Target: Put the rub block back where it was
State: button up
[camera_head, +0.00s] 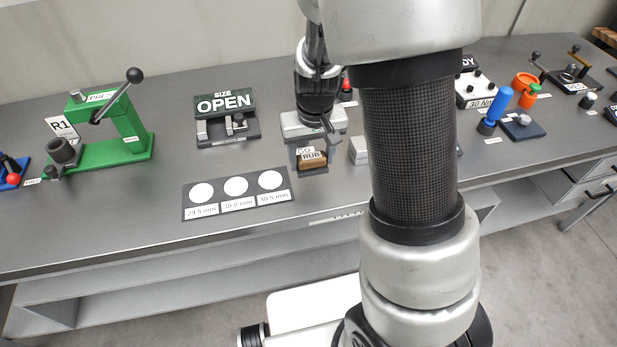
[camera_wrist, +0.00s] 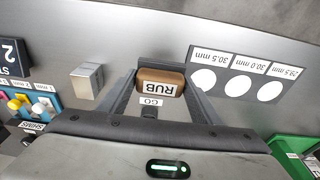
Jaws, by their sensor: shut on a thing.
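The rub block (camera_head: 312,159) is a small brown block with a white RUB label. In the wrist view the rub block (camera_wrist: 149,76) sits between the two fingertips of my gripper (camera_wrist: 161,84), and its label reads upside down. My gripper (camera_head: 311,162) reaches down from above and is shut on the block by its two ends. A dark holder edge (camera_wrist: 160,62) shows just beyond the block. A white GO label (camera_wrist: 151,102) lies close to it. I cannot tell whether the block rests in the holder or hangs just above it.
A dark card with three white discs (camera_head: 236,205) lies to the front left. A SIZE OPEN stand (camera_head: 224,120) stands at the back left, and a green lever press (camera_head: 110,130) further left. A small silver block (camera_wrist: 87,80) is beside my gripper.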

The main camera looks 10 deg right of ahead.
aim_at(311, 184)
jog(key=shift+f+b, duration=0.3)
jog(key=shift+f, duration=2.7)
jog(key=shift+f, duration=0.2)
jog(key=o, duration=1)
jog(key=shift+o, duration=0.2)
jog(key=shift+a, duration=0.15)
